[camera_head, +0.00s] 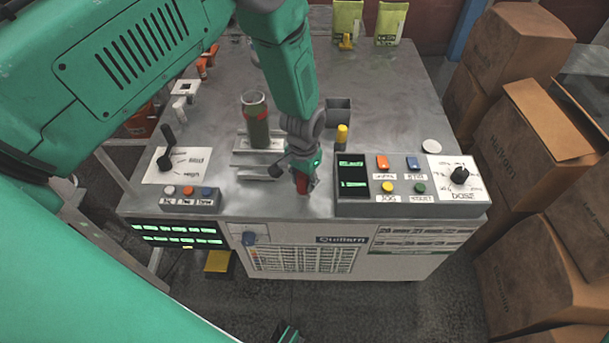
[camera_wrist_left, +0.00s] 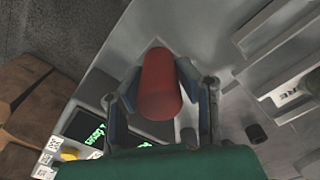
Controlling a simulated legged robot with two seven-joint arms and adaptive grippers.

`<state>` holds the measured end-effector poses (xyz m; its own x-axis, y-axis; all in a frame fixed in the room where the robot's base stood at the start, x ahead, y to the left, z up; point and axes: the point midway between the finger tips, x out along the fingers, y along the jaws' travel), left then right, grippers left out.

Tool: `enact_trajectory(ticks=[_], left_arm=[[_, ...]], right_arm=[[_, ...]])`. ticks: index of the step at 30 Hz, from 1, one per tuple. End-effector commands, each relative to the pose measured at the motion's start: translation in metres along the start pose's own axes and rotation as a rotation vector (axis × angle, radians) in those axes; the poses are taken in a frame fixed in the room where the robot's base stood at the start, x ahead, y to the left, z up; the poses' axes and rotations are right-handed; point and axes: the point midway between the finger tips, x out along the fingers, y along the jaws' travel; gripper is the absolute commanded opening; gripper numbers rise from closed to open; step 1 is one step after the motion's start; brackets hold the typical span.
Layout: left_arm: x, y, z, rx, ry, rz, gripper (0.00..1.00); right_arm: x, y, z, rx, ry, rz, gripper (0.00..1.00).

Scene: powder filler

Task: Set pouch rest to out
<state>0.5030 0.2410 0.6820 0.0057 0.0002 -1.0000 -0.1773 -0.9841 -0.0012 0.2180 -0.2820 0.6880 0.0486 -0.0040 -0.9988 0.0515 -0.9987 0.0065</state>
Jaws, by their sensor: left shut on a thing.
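My left gripper (camera_head: 303,186) reaches down to the front middle of the grey machine top, just left of the display panel. It is shut on a red handle (camera_wrist_left: 160,85), a rounded cylinder that sits between its two fingers in the left wrist view. The handle's lower end and mounting are hidden, and I cannot tell how it joins the pouch rest. Grey rails (camera_head: 258,172) lie left of the gripper.
The control panel (camera_head: 350,205) with a display and coloured buttons is close on the right. A lever plate (camera_head: 180,165) lies at left, and cardboard boxes (camera_head: 530,160) stack at right. The rear machine top is mostly clear.

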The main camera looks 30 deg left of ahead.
Motion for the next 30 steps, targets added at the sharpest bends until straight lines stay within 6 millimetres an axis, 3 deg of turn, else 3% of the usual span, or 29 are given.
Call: enact_trajectory(ticks=[11,12,14,25,30], left_arm=[[0.003,0.003,0.010,0.000,-0.022,0.002,0.00],[0.003,0.003,0.010,0.000,-0.022,0.003,0.32],[0.003,0.004,0.010,0.000,-0.022,0.003,0.49],[-0.003,0.002,0.004,0.000,-0.010,0.001,0.49],[-0.027,0.003,0.004,0.001,-0.009,0.001,0.49]], right_arm=[[0.000,0.000,0.000,0.000,0.000,0.000,0.00],[0.000,0.000,0.000,0.000,0.000,0.000,0.00],[0.000,0.000,0.000,0.000,0.000,0.000,0.00],[-0.001,0.000,0.003,0.000,0.002,0.000,0.00],[-0.001,0.000,0.003,0.000,0.003,0.000,0.00]])
